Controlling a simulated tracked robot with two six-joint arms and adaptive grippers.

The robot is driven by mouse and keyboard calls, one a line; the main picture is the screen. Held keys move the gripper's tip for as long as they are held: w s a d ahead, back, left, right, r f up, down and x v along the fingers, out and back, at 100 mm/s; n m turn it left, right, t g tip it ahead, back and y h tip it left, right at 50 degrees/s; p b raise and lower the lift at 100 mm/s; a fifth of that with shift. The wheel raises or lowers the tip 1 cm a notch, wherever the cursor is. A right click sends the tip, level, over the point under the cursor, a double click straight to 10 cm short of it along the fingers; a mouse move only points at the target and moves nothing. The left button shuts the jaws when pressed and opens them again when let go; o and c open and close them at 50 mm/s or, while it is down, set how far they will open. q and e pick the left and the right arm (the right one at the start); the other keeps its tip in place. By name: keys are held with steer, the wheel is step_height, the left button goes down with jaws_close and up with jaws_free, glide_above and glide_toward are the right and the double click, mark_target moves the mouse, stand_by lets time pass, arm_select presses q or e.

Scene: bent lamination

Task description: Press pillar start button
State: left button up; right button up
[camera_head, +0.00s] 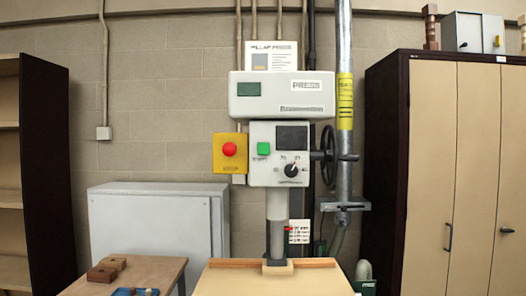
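The pillar press (282,97) stands in the middle of the head view against a block wall. A red round button (229,149) sits on a yellow plate just left of the panel. A black dial (291,170) and a dark screen (292,137) are on the panel's right part. Neither of my grippers is in view.
A wooden table (215,282) lies below the press column. A smaller table (150,268) with wooden blocks is at lower left. A grey cabinet (150,225) stands behind it. A tall cupboard (428,170) is at right, shelving (47,170) at left. The space before the panel looks clear.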

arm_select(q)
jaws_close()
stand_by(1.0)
